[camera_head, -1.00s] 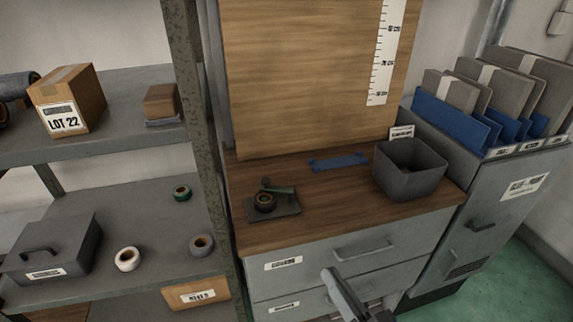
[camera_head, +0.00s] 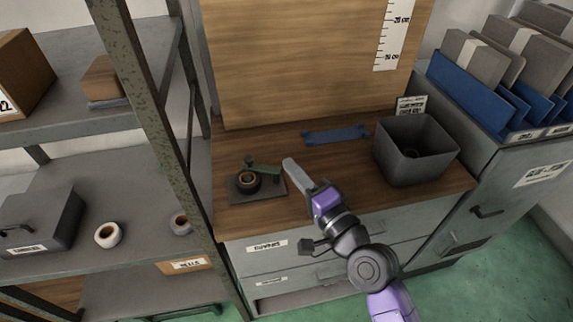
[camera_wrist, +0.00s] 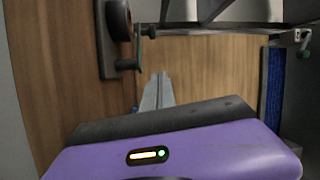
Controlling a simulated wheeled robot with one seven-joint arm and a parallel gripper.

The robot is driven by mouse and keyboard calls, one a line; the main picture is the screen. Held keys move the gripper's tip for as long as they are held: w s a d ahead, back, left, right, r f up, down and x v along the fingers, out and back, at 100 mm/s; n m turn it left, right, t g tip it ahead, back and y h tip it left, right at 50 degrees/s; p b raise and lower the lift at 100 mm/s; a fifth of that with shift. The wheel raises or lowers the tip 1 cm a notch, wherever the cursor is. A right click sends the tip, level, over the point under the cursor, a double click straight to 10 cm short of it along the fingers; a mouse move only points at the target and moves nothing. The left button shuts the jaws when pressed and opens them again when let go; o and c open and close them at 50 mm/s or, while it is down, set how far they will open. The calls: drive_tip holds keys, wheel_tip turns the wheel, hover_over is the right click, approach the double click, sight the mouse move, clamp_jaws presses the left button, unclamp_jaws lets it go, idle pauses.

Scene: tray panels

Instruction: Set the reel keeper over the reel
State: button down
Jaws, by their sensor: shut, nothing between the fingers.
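The reel (camera_head: 247,182) is a dark ring with a tan-brown inner rim, lying on a small dark base plate (camera_head: 272,190) on the wooden counter. The reel keeper (camera_head: 266,171) is a green bar running rightward from a small dark post behind the reel; it lies along the reel's far right side, not clearly across it. In the wrist view the plate (camera_wrist: 106,66) is at upper left, with the greenish keeper (camera_wrist: 138,58) at its right. My gripper (camera_head: 289,164) is shut and empty, just right of the keeper's free end; its fingers (camera_wrist: 158,80) also show in the wrist view. Contact cannot be told.
A wooden board (camera_head: 300,60) rises at the back. A shelf post (camera_head: 160,130) stands left. The counter between plate and bin is clear apart from my arm.

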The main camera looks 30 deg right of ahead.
sight(263, 166)
drive_tip(key=w, duration=0.2)
drive_tip(key=w+p, duration=0.1)
drive_tip(key=w, duration=0.4)
drive_tip(key=shift+w+a+r+p, duration=0.2)
drive_tip(key=shift+w+r+p, duration=0.15)
drive_tip(key=shift+w+r, duration=0.05)
drive_tip(key=shift+s+a+f+p, duration=0.2)
drive_tip(key=shift+a+p, duration=0.25)
drive_tip(key=shift+a, duration=0.2)
drive_tip(key=shift+s+a+f+p, duration=0.1)
drive_tip(key=shift+s+a+p, duration=0.05)
drive_tip(key=shift+a+p, duration=0.4)
drive_tip(key=shift+s+a+f, duration=0.2)
drive_tip(key=shift+a+f, duration=0.05)
drive_tip(key=shift+a, duration=0.4)
